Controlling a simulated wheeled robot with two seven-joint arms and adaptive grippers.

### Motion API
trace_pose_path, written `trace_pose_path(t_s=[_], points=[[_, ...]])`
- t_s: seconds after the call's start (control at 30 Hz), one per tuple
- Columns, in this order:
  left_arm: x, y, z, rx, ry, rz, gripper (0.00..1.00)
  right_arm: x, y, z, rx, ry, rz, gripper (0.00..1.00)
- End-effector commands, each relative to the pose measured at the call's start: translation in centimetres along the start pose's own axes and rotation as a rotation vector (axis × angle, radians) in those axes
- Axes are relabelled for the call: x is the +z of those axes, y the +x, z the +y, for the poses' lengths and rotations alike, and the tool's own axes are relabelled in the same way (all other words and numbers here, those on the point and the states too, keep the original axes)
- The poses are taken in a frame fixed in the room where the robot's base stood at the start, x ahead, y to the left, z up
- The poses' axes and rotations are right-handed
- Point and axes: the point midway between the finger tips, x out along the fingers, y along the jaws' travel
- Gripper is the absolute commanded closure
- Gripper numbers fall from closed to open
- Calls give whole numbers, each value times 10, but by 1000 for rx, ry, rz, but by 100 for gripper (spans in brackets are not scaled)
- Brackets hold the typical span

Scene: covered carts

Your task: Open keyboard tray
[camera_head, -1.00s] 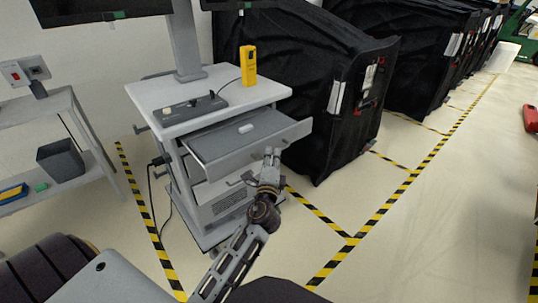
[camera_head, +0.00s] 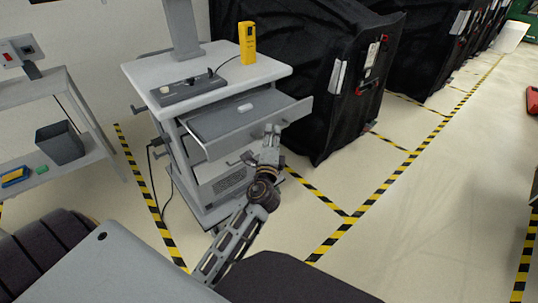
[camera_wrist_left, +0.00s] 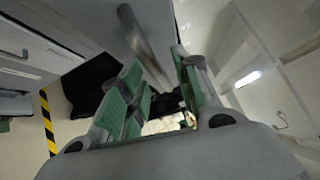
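The keyboard tray (camera_head: 225,122) is a grey drawer under the white top of the cart (camera_head: 135,75). It stands pulled part way out, with a small white object on it. My left gripper (camera_head: 272,129) is at the tray's front side, near its right end. In the left wrist view, the left gripper's green-padded fingers (camera_wrist_left: 156,60) stand apart. A grey bar (camera_wrist_left: 140,40), likely the tray's handle, runs between them. I cannot tell whether the fingers touch it. My right gripper is out of view.
A yellow device (camera_head: 247,42) and a grey control box (camera_head: 188,90) sit on the cart top. A black covered cart (camera_head: 315,120) stands close on the right. A shelf with a dark bin (camera_head: 60,143) is at left. Open floor lies to the right.

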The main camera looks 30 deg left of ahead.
Motion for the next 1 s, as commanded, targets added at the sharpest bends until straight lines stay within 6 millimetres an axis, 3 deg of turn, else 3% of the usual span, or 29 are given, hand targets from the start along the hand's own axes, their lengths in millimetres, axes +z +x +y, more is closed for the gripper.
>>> trace_pose_path(t_s=[1.0], points=[[0, -84, 1, 2, 0, 2, 68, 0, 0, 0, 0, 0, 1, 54]])
